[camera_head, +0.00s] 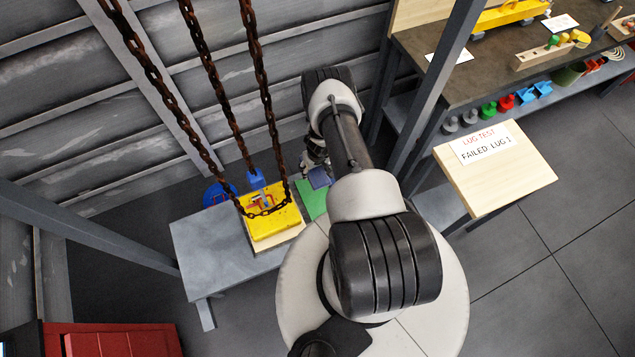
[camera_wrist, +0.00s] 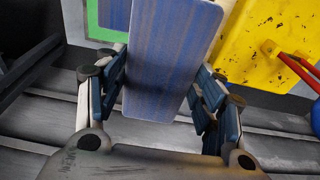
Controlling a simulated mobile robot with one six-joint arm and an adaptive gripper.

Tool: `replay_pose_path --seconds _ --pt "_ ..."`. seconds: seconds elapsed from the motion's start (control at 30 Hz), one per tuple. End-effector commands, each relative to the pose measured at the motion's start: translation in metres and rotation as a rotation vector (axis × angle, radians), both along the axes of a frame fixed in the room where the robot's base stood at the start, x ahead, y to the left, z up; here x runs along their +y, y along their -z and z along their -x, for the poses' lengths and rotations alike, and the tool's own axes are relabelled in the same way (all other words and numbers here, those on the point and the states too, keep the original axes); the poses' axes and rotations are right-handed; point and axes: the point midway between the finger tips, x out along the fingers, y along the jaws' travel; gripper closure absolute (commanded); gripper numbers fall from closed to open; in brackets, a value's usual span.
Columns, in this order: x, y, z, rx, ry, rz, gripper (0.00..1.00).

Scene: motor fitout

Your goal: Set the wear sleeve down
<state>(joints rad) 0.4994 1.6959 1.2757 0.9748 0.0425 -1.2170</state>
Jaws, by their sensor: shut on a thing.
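The wear sleeve appears to be the flat blue piece with faint brownish stripes (camera_wrist: 165,60) between my fingers in the wrist view. My gripper (camera_wrist: 160,85) is shut on it, one finger on each side. In the head view the blue piece (camera_head: 319,177) shows just below my gripper, next to a green patch (camera_head: 312,199) on the bench. My arm hides part of the gripper and of the green patch. In the wrist view a green-edged area (camera_wrist: 93,22) lies beyond the piece at upper left. I cannot tell whether the piece touches the bench.
A yellow block (camera_head: 270,222) sits on the grey bench (camera_head: 205,250), with rusty chains (camera_head: 232,130) hanging over it. A blue round thing (camera_head: 216,194) is behind it. A wooden board with a "LUG TEST" label (camera_head: 495,180) stands at right. The bench's left part is clear.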

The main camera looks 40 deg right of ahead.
Motion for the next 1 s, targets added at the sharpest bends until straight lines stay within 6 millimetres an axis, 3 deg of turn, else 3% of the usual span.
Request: replay_pose_path --seconds 0.17,0.8,1.0 --pt "0.0 0.022 0.0 0.0 0.0 0.0 0.63" --pt "0.0 0.14 0.0 0.0 0.0 0.0 0.63" --pt "0.0 0.158 0.0 0.0 0.0 0.0 0.63"
